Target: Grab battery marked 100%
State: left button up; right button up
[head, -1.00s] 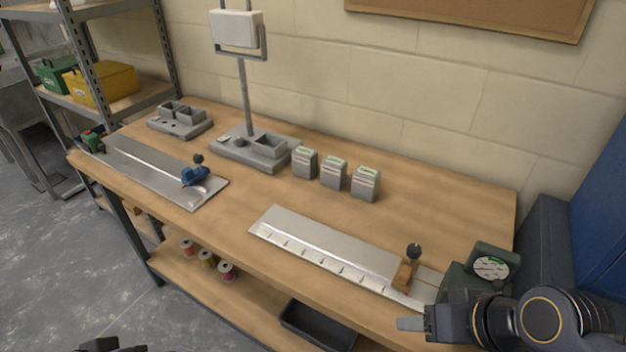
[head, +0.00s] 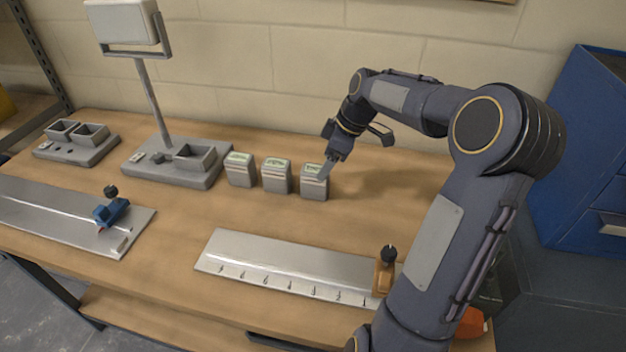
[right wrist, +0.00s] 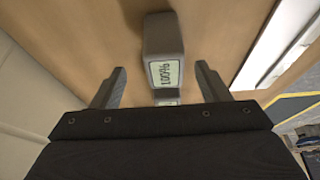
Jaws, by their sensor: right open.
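Three grey batteries with pale green displays stand upright in a row on the bench: the left one (head: 240,172), the middle one (head: 277,177) and the right one (head: 314,188). My right gripper (head: 326,170) is open at the right battery, partly covering it. In the right wrist view a battery whose display reads 100% (right wrist: 164,40) lies ahead between the open fingers (right wrist: 162,72); it appears to be the right one. Part of another battery (right wrist: 166,93) shows below it, its display unreadable. My left gripper is out of view.
A grey stand base with a bin (head: 178,170) and a smaller double-bin block (head: 75,145) are at the left. Metal ruled plates lie in front, one with a blue clamp (head: 112,212), one with an orange clamp (head: 384,272). A blue cabinet (head: 590,150) stands at right.

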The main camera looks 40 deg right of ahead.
aim_at(317, 169)
jog(key=x, duration=0.3)
jog(key=a+x, duration=0.1)
jog(key=x, duration=0.1)
jog(key=shift+w+r+p, duration=0.15)
jog(key=shift+w+p, duration=0.15)
jog(key=shift+c, duration=0.4)
jog(key=c, duration=1.3)
jog(key=shift+r, duration=0.15)
